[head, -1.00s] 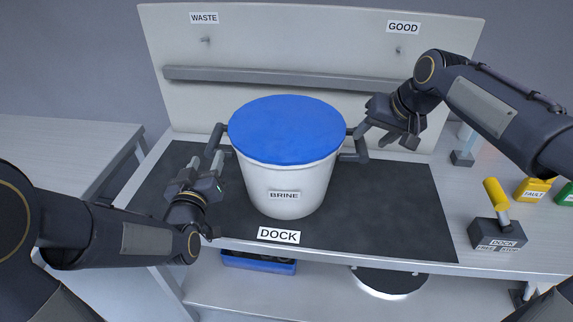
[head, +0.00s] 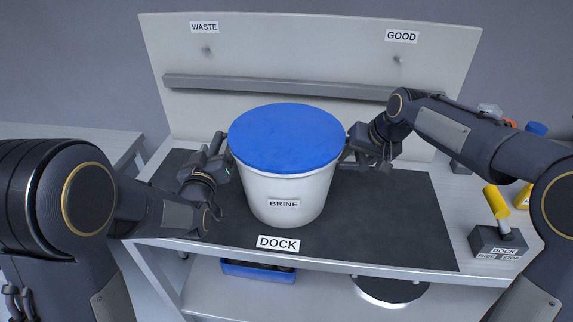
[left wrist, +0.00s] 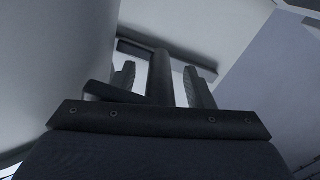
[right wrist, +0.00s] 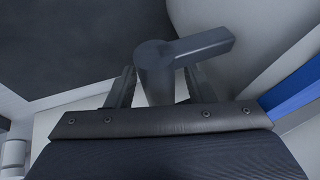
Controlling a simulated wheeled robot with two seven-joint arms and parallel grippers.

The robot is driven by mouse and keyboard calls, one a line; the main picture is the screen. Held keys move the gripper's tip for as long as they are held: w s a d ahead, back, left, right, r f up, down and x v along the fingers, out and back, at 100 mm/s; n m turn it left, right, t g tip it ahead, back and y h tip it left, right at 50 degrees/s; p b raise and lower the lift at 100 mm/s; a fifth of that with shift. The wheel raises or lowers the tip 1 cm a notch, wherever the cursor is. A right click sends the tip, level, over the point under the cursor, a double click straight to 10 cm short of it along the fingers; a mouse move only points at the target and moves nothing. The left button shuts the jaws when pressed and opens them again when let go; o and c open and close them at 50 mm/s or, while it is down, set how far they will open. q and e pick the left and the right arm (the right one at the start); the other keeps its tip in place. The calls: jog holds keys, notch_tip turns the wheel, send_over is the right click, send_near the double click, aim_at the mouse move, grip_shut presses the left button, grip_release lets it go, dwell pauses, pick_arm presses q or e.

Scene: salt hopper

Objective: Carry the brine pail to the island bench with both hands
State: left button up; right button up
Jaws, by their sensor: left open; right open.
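The brine pail (head: 283,201) is white with a blue lid (head: 286,136) and a BRINE label, upright on the dark dock mat (head: 390,215). It has a dark side handle at each side. My left gripper (head: 213,153) is at the left handle; in the left wrist view the handle bar (left wrist: 160,78) stands between the open fingers (left wrist: 163,86). My right gripper (head: 358,152) is at the right handle; in the right wrist view the handle (right wrist: 155,75) lies between the open fingers (right wrist: 160,88). The grippers partly hide both handles in the head view. The island bench cannot be identified.
A back panel (head: 300,52) with WASTE and GOOD labels and a grey rail rises behind the pail. A DOCK switch box (head: 497,241) with a yellow lever stands at the right. A blue bin (head: 258,271) sits on the lower shelf. Another table (head: 70,152) is at the left.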

pick_arm(q)
jog(key=shift+w, duration=0.2)
pick_arm(e)
jog(key=shift+w+f, duration=0.1)
jog(key=shift+f, duration=0.1)
pick_arm(q)
grip_shut()
pick_arm(e)
grip_shut()
dwell(0.9)
